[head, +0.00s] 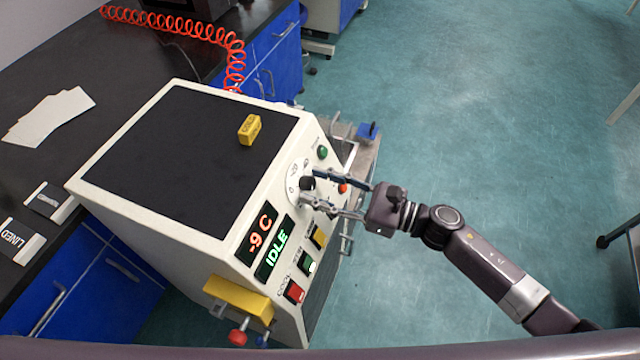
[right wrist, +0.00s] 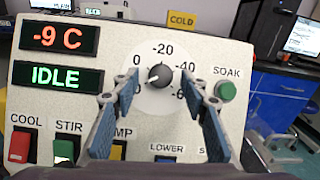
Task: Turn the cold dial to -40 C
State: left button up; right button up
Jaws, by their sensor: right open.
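The cold dial (right wrist: 161,76) is a dark round knob on a white scale plate on the machine's front panel. Its pale mark points left and slightly down. The scale shows -20 at the top and -40 at the upper right; lower labels are partly hidden by my fingers. In the head view the dial (head: 306,183) sits at my fingertips. My right gripper (head: 312,188) is open, its two blue-padded fingers on either side of the knob. In the right wrist view the gripper (right wrist: 165,96) shows a gap to the knob on both sides. My left gripper is not in view.
The red display (right wrist: 60,38) reads -9 C and the green one (right wrist: 66,77) reads IDLE. A yellow COLD block (head: 250,129) stands on the machine's black top.

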grip_shut()
